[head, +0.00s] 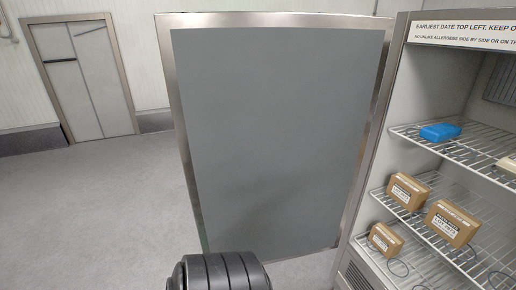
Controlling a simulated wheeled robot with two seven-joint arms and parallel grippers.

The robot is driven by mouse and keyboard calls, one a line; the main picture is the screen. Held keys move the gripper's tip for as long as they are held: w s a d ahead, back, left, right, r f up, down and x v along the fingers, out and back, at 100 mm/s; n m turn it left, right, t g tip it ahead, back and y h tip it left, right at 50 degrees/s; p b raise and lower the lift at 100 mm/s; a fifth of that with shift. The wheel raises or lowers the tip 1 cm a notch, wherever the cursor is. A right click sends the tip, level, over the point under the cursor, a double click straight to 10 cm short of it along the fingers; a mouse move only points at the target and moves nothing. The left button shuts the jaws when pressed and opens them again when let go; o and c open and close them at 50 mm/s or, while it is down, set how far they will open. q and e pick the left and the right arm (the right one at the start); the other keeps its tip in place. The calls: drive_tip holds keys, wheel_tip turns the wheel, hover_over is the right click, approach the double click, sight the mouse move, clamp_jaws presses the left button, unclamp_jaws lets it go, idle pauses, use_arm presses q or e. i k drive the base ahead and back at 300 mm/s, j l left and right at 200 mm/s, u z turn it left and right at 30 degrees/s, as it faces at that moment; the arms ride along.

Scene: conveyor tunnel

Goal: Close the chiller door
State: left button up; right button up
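The chiller door (280,130) stands wide open in the head view, a grey panel in a metal frame. It is attached along its right edge to the chiller (395,110), whose inside is exposed. A black ribbed part (220,272), likely of my own arm, shows at the bottom edge in front of the door's lower left corner. I cannot tell whether it touches the door. Neither gripper's fingers are in view.
Wire shelves (445,145) in the chiller hold a blue pack (440,132) and cardboard boxes (453,222). A sign (465,36) runs along the top. The floor (85,215) to the left is clear, up to a double door (84,80) in the far wall.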

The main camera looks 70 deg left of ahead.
sight(273, 113)
drive_tip(key=k+j, duration=0.2)
drive_tip(key=j, duration=0.3)
drive_tip(key=k+j+z, duration=0.1)
drive_tip(key=k+j, duration=0.15)
drive_tip(key=j, duration=0.25)
drive_tip(key=k+j+z, duration=0.1)
drive_tip(key=j, duration=0.35)
drive_tip(key=k+j, duration=0.35)
drive_tip(key=k+j+z, duration=0.1)
drive_tip(key=k+j, duration=0.15)
drive_tip(key=j, duration=1.1)
drive_tip(key=j+z, duration=0.15)
drive_tip(key=j, duration=0.65)
drive_tip(key=k, duration=0.05)
